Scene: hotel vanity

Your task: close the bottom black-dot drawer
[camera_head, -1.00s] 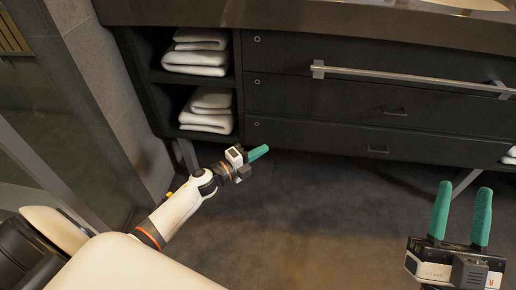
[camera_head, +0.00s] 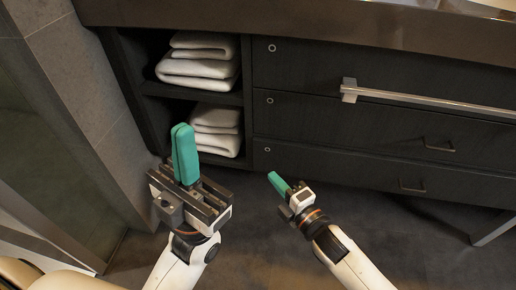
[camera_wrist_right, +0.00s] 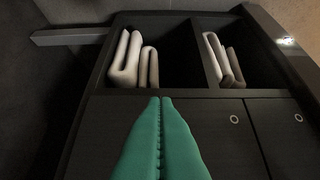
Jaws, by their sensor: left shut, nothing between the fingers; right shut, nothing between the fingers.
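The bottom drawer (camera_head: 340,167) is the lowest of three dark drawer fronts, with a small round mark near its left end and a small handle (camera_head: 412,187). Its front looks flush or nearly flush with those above; a small gap is not clear. My right gripper (camera_head: 272,177) is shut and empty, its tips just below the drawer's left end. In the right wrist view its green fingers (camera_wrist_right: 160,105) overlap the lowest drawer front and hide its mark; contact cannot be told. My left gripper (camera_head: 182,130) is shut and empty, pointing up before the towel shelves.
Open shelves with folded white towels (camera_head: 198,62) stand left of the drawers. A long metal bar (camera_head: 430,98) sticks out at the top drawer. A stone wall (camera_head: 75,110) is at the left. A vanity leg (camera_head: 493,231) stands at the right; dark floor is free below.

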